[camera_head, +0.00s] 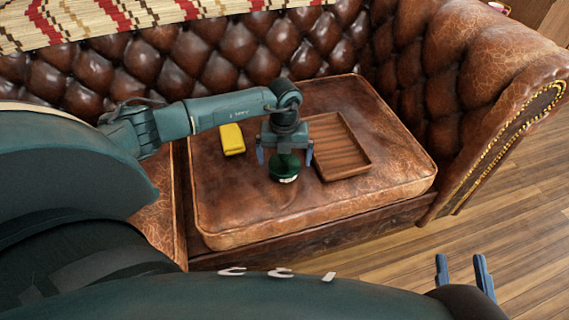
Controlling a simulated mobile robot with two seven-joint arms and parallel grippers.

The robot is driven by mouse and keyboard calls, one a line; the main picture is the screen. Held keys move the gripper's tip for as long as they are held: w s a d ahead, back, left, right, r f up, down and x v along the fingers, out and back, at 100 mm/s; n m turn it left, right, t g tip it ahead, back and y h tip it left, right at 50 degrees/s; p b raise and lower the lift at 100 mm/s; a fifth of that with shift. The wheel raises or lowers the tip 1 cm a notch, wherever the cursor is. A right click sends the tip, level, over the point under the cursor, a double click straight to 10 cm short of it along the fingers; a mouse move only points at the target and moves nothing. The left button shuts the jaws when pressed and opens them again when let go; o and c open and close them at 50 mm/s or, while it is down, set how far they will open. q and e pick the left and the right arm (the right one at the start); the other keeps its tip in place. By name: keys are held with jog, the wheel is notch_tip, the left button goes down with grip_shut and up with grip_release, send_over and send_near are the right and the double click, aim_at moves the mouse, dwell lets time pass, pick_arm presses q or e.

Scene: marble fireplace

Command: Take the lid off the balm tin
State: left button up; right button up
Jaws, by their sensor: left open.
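The balm tin (285,170) is a small, round, dark green thing with a pale band low on its near side. It sits on the brown leather seat cushion (245,205). My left gripper (285,158) points down over the tin, open, with one blue finger to each side of it. Gaps show between the fingers and the tin. I cannot make out a separate lid from here. My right gripper (465,270) is low at the right, over the floor, far from the tin, with its two fingers apart and nothing between them.
A brown wooden tray (340,147), apparently empty, lies just right of the tin. A yellow block-like object (232,139) lies to the left. The tufted sofa back (215,65) and right armrest (500,90) bound the seat. The cushion's front part is clear.

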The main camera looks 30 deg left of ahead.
pick_arm(q)
jog(key=c, duration=1)
jog(key=shift+r, duration=0.1)
